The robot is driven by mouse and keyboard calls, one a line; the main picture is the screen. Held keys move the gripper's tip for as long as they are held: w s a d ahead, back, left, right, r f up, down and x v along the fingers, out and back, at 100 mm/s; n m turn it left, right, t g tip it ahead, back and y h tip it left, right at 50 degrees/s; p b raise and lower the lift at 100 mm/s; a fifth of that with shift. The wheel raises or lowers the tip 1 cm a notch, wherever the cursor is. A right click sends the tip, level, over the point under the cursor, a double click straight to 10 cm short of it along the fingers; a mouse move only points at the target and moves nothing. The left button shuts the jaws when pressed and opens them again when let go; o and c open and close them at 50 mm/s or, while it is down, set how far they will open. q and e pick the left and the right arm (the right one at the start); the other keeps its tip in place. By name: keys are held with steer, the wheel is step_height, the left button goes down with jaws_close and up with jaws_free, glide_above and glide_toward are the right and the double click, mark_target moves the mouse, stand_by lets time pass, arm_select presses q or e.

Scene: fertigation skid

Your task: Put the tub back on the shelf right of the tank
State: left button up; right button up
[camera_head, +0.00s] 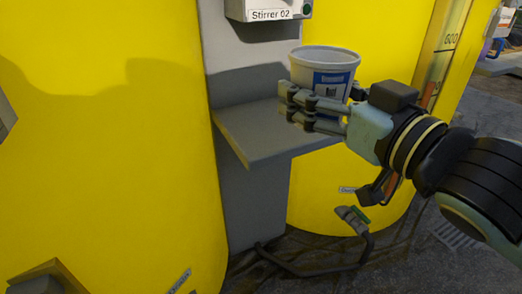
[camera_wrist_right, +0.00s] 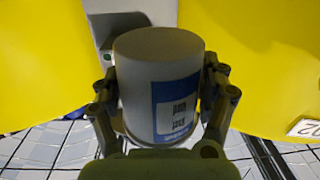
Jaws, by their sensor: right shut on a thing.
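The white tub (camera_head: 325,68) has a blue label and shows upright in the head view. My right gripper (camera_head: 318,110) is shut on the tub, with its fingers around the sides. In the right wrist view the tub (camera_wrist_right: 160,85) fills the middle, between the two fingers of the gripper (camera_wrist_right: 162,95). The grey shelf (camera_head: 262,140) juts from a grey column between two yellow tanks. The tub is at the right part of the shelf in the picture; I cannot tell whether it touches the shelf. The yellow tank (camera_head: 110,130) stands left of the shelf. My left gripper is not in view.
A grey box labelled "Stirrer 02" (camera_head: 268,10) hangs on the column above the shelf. Another yellow tank (camera_head: 320,200) is behind and right of the shelf. A cable with a connector (camera_head: 352,218) runs low below my right gripper. The left part of the shelf is bare.

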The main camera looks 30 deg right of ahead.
steer(key=f+b, duration=0.1)
steer(key=f, duration=0.1)
steer(key=s+f+b, duration=0.1)
steer(key=f, duration=0.1)
steer(key=shift+d, duration=0.1)
steer(key=shift+w+h, duration=0.15)
steer(key=shift+h, duration=0.15)
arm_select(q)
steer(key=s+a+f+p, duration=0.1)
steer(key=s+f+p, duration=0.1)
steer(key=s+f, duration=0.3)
arm_select(e)
steer(key=w+f+b, duration=0.1)
steer(key=w, duration=0.5)
steer(key=w+f+b, duration=0.1)
steer(key=w, duration=0.5)
steer(key=w+d+f+b, duration=0.1)
steer(key=w, duration=0.5)
steer(key=shift+w+f, duration=0.1)
steer(key=shift+w, duration=0.25)
step_height(320, 180, down, 4)
steer(key=shift+r+b, duration=0.1)
steer(key=shift+b, duration=1.1)
steer(key=shift+w, duration=0.4)
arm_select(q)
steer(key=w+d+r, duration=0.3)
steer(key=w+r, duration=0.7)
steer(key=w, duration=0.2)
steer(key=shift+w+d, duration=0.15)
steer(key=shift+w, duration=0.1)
